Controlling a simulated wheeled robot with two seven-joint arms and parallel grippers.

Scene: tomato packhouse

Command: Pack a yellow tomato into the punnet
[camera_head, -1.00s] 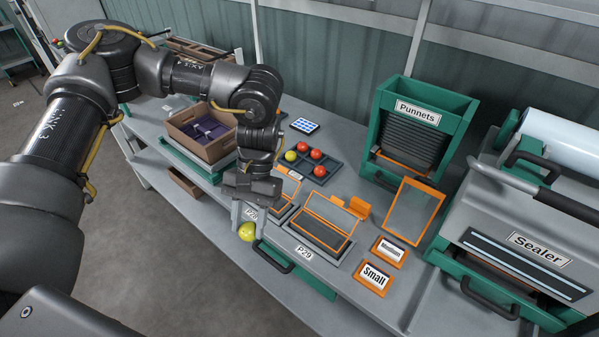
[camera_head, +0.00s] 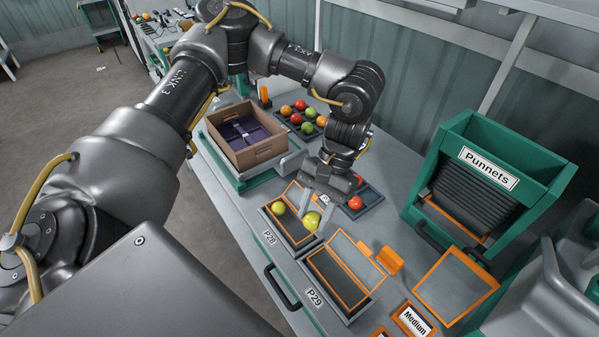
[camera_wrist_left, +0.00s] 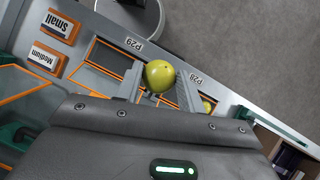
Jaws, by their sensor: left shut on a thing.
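My left gripper (camera_head: 314,208) points down and is shut on a yellow-green tomato (camera_head: 312,221). In the left wrist view the tomato (camera_wrist_left: 159,75) sits between the two fingers (camera_wrist_left: 158,88). In the head view it appears over the area between the orange-edged punnets at P28 (camera_head: 297,240) and P29 (camera_head: 325,270). Its exact height is hard to tell. Another yellow tomato (camera_head: 278,208) appears in the P28 punnet; it shows partly hidden in the left wrist view (camera_wrist_left: 207,105). The P29 punnet looks empty, its clear lid raised. My right gripper is not in view.
A dark tray (camera_head: 373,202) with a red tomato is partly hidden behind my gripper. Another tray of several tomatoes (camera_head: 300,118) lies farther back. A brown crate (camera_head: 243,150) stands at the left, the green Punnets dispenser (camera_head: 545,165) at the right. A Medium sign (camera_head: 414,321) is in front.

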